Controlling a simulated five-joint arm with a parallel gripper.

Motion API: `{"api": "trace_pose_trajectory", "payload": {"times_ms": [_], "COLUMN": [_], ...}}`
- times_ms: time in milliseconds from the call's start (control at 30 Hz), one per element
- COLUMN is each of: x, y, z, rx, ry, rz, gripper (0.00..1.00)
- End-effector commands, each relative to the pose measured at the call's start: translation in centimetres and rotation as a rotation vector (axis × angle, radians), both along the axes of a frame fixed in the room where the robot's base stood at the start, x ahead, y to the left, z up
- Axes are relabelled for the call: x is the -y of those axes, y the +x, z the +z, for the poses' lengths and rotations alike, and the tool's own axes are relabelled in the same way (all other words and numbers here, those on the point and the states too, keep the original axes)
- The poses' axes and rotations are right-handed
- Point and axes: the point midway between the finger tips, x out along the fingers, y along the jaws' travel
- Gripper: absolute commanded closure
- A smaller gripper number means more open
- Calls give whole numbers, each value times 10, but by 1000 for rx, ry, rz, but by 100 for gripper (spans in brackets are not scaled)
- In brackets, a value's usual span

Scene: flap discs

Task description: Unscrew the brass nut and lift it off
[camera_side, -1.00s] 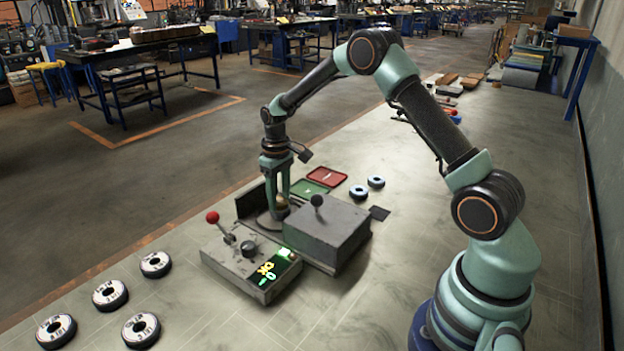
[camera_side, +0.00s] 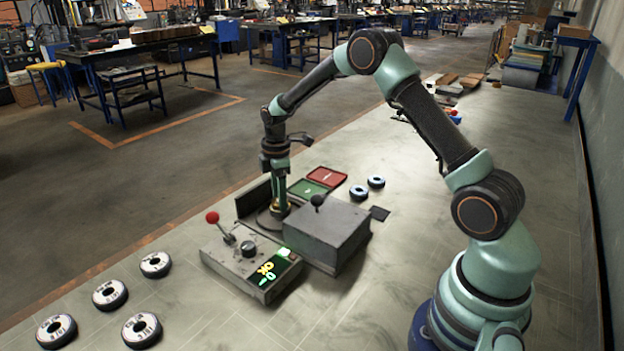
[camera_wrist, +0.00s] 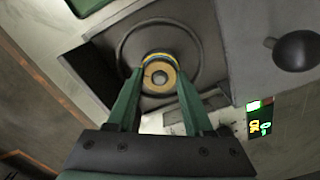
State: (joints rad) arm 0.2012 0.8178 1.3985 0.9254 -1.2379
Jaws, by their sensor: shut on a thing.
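The brass nut (camera_wrist: 159,68) shows in the wrist view as a tan-gold ring around a grey centre, with a yellow and blue band at its far edge. It sits over the middle of a dark round plate (camera_wrist: 205,48). My gripper (camera_wrist: 159,76) is shut on the nut, one green finger on each side. In the side view, my gripper (camera_side: 279,207) points straight down behind the grey block, and its fingers hide most of the nut. I cannot tell how far the nut is threaded on.
A grey block with a black knob (camera_side: 326,238) stands close to my gripper. A control box (camera_side: 250,262) with a red-ball lever and lit display is in front. Green (camera_side: 306,189) and red (camera_side: 327,176) trays lie behind. Several discs lie front left; two blue-edged rings lie right.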

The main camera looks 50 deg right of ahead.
Motion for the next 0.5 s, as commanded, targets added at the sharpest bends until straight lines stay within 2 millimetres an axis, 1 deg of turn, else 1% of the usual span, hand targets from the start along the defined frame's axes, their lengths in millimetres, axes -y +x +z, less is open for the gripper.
{"api": "trace_pose_trajectory", "payload": {"times_ms": [333, 433, 500], "x": [0, 0, 0], "y": [0, 0, 0], "z": [0, 0, 0], "rx": [1, 1, 1], "ry": [-1, -1, 0], "rz": [35, 124, 214], "gripper": [100, 100, 100]}}
